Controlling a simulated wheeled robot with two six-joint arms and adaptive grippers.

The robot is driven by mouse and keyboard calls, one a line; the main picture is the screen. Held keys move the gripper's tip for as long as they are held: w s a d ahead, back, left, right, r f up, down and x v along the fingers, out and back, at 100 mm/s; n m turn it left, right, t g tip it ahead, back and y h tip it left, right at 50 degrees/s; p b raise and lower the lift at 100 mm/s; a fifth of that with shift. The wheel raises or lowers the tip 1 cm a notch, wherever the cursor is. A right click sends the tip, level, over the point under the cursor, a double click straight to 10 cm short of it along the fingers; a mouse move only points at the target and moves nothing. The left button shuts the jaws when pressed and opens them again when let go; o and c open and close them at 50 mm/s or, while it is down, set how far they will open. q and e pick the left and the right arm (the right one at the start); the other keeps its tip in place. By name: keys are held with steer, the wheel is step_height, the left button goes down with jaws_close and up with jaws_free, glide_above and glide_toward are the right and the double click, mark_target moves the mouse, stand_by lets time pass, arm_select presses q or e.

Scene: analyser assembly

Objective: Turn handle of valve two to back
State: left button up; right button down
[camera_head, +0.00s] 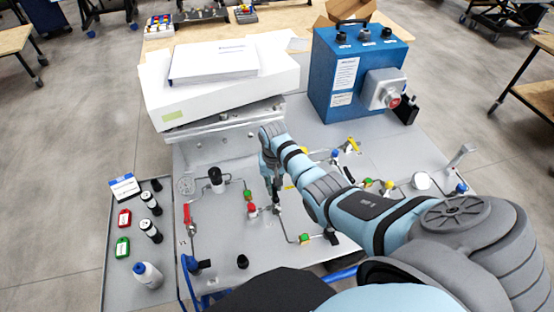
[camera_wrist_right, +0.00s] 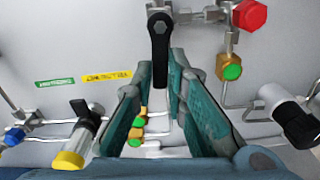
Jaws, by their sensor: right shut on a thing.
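A black valve handle (camera_wrist_right: 159,35) shows at the top middle of the right wrist view, with its pivot bolt at its upper end. Its lower end lies between the teal fingers of my right gripper (camera_wrist_right: 161,78), which is shut on it. In the head view my right gripper (camera_head: 275,190) reaches down onto the grey panel (camera_head: 225,235). There the gripper and arm largely hide the handle. I cannot read which valve number it bears. My left gripper is not in view.
A red knob (camera_wrist_right: 249,14) and a green-capped fitting (camera_wrist_right: 232,72) sit close beside the handle. A black-handled valve with a yellow end (camera_wrist_right: 72,150) is on the other side. A white box (camera_head: 220,90) and blue box (camera_head: 350,75) stand behind. A side tray (camera_head: 120,270) holds bottles.

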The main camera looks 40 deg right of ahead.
steer(key=shift+a+n, duration=0.25)
steer(key=shift+n, duration=0.45)
steer(key=c, duration=1.6)
jaws_free()
steer(key=shift+r, duration=0.1)
step_height(320, 180, up, 12)
steer(key=shift+a, duration=0.1)
